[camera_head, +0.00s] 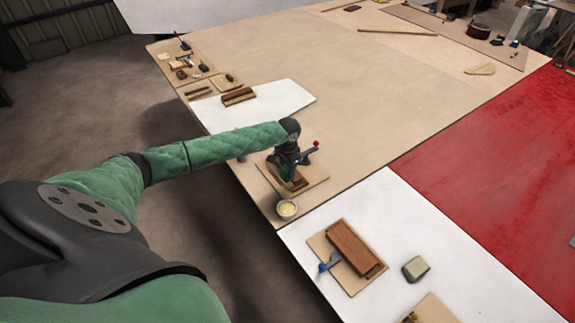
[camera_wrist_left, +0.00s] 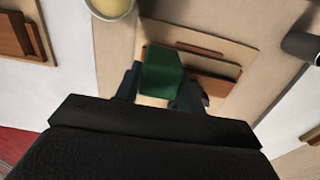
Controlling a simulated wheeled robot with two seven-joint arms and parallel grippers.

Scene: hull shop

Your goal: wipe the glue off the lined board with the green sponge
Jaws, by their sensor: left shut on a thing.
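My left gripper (camera_head: 289,177) is over a pale board (camera_head: 315,174) near the front edge of the large tan tabletop. It is shut on the green sponge (camera_wrist_left: 162,74), which sits between the two dark fingers in the left wrist view. The pale board also shows in the left wrist view (camera_wrist_left: 236,55), with reddish-brown wooden strips (camera_wrist_left: 212,82) on it, partly hidden by the sponge and fingers. I cannot make out any glue or lines on it, nor whether the sponge touches it. My right gripper is not in view.
A small bowl of pale yellow stuff (camera_head: 287,208) stands just in front of the board. A dark tool with a red knob (camera_head: 309,152) stands beside the gripper. The tan tabletop beyond is mostly clear.

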